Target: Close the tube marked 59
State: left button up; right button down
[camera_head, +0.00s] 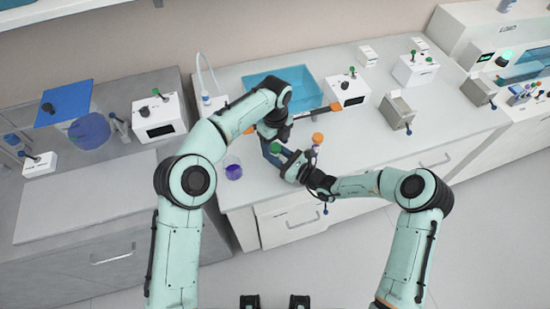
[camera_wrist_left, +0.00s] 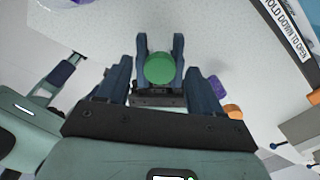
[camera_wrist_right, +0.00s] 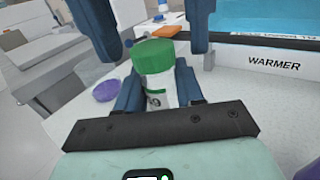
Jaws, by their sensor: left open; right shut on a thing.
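A white tube (camera_wrist_right: 158,90) with a dark, unreadable mark stands between the fingers of my right gripper (camera_wrist_right: 158,88), which is shut on it. A green cap (camera_wrist_right: 153,56) sits at the top of the tube. I cannot tell how tightly it sits. The cap also shows from above in the left wrist view (camera_wrist_left: 159,69) and in the head view (camera_head: 275,148). My left gripper (camera_wrist_left: 160,78) is open, with its fingers spread on either side of the cap and apart from it. The number 59 is not readable.
A blue warmer basin (camera_head: 300,88) stands behind the grippers. An orange cap (camera_head: 317,138) is close to the right of them. White and grey devices (camera_head: 397,112) stand at the right. The bench's front edge is close.

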pick_arm(q)
notch_tip(320, 180, up, 11)
jog(key=shift+r, duration=0.2)
dwell(0.3)
pick_arm(e)
jog(key=c, duration=0.6)
grip_release()
pick_arm(q)
jog(key=f+b, duration=0.1)
jog(key=s+f+b, duration=0.1)
jog(key=f, duration=0.1)
jog(key=shift+f, duration=0.15)
pick_arm(e)
jog(key=v, duration=1.3)
jog(key=shift+s+d, duration=0.1)
jog(key=shift+s, duration=0.05)
